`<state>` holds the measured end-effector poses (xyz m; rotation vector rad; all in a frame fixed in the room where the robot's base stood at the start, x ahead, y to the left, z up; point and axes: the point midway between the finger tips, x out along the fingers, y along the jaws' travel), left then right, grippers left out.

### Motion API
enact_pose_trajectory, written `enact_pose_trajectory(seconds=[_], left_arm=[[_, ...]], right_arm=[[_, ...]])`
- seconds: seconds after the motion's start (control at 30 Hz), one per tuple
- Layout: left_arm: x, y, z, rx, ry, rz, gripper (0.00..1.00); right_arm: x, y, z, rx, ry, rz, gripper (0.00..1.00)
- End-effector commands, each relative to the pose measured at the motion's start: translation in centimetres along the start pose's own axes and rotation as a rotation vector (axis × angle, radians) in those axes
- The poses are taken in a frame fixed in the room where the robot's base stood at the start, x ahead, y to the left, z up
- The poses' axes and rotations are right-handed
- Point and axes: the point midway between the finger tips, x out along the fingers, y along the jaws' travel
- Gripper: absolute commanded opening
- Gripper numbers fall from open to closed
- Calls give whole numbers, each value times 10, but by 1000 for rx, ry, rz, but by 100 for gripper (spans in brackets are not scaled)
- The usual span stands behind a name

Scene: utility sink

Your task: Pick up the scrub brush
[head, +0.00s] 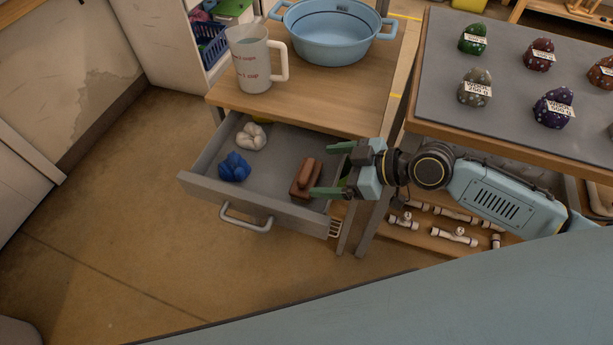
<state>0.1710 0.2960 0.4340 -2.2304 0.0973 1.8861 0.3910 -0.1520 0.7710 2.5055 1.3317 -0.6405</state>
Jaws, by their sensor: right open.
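The scrub brush (304,180) appears to be the brown block with a raised grip that lies in the open grey drawer (208,187), near the drawer's right side. My right gripper (330,170) reaches in from the right, over the right side of the drawer. Its two green fingers are spread apart and point left toward the brush. The gap between them looks empty. The lower fingertip shows close to the brush's right end; I cannot tell whether it touches. My left gripper is not in view.
The drawer also holds a blue crumpled item (234,167) and a white one (251,136). A measuring jug (250,62) and a blue basin (330,35) stand on the wooden top above. A table with labelled rocks (474,88) is at right. Floor at left is clear.

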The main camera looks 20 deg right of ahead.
Motion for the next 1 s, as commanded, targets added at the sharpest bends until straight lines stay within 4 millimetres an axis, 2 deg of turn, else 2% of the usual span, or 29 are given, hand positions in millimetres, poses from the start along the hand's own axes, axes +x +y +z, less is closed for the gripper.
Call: enact_pose_trajectory(seconds=[0.13, 0.3, 0.6, 0.9, 1.0], left_arm=[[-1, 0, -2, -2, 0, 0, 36], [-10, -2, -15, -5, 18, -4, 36], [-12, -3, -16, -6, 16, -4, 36], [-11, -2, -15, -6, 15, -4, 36], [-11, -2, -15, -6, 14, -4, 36]], right_arm=[[22, -3, -3, 0, 4, 0, 89], [39, -2, -2, 0, 1, 1, 89], [42, -2, -2, 0, 0, 1, 88], [42, -2, -2, 0, 0, 1, 48], [42, -2, -2, 0, 1, 1, 39]])
